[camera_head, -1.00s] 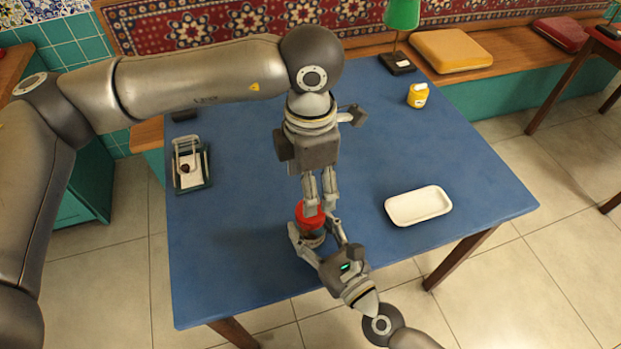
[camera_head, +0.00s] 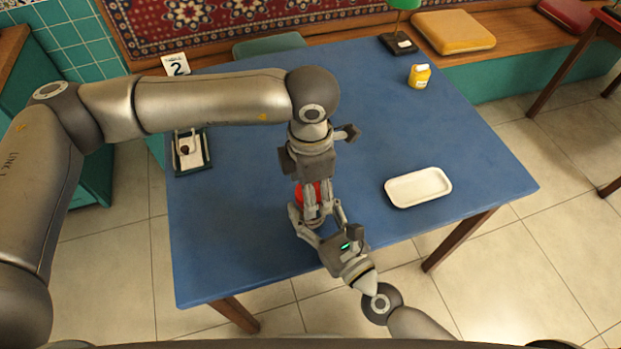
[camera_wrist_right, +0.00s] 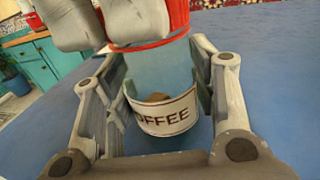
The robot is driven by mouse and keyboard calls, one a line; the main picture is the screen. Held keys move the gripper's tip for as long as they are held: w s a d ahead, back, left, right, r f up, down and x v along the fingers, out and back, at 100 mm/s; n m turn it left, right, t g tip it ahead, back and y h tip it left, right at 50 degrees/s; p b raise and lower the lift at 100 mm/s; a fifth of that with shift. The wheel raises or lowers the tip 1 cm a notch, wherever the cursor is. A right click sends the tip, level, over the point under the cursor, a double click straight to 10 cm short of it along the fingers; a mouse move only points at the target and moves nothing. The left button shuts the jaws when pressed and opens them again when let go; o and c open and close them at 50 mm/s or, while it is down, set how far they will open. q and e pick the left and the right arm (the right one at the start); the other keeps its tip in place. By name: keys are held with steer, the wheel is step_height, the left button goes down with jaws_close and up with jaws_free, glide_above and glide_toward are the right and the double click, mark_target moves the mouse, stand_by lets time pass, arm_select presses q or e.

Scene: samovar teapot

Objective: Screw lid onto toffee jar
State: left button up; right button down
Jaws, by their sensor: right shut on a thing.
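A see-through jar (camera_wrist_right: 160,75) has a label that reads "OFFEE" where it shows, with something brown inside. A red lid (camera_wrist_right: 178,18) is at its top; I cannot tell whether it is seated. In the head view, the lid (camera_head: 299,194) shows as a red patch beside my left gripper's fingers. My right gripper (camera_head: 317,220) is shut on the jar, with fingers on both sides in the wrist view. My left gripper (camera_head: 311,205) points down from above, and its fingers overlap the lid. In the wrist view, its pale fingers (camera_wrist_right: 100,22) cover the lid's left part; their grip is unclear.
A white tray (camera_head: 390,200) lies on the right of the blue table (camera_head: 240,220). A yellow bottle (camera_head: 419,77) and a green lamp (camera_head: 402,40) stand at the back right. A dark-edged tray (camera_head: 207,160) is at the left. The front-left tabletop is clear.

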arm_select(q)
steer(key=c, duration=1.1)
steer(key=shift+m, duration=0.9)
steer(key=o, duration=1.2)
steer(key=shift+o, duration=0.2)
step_height(320, 180, up, 12)
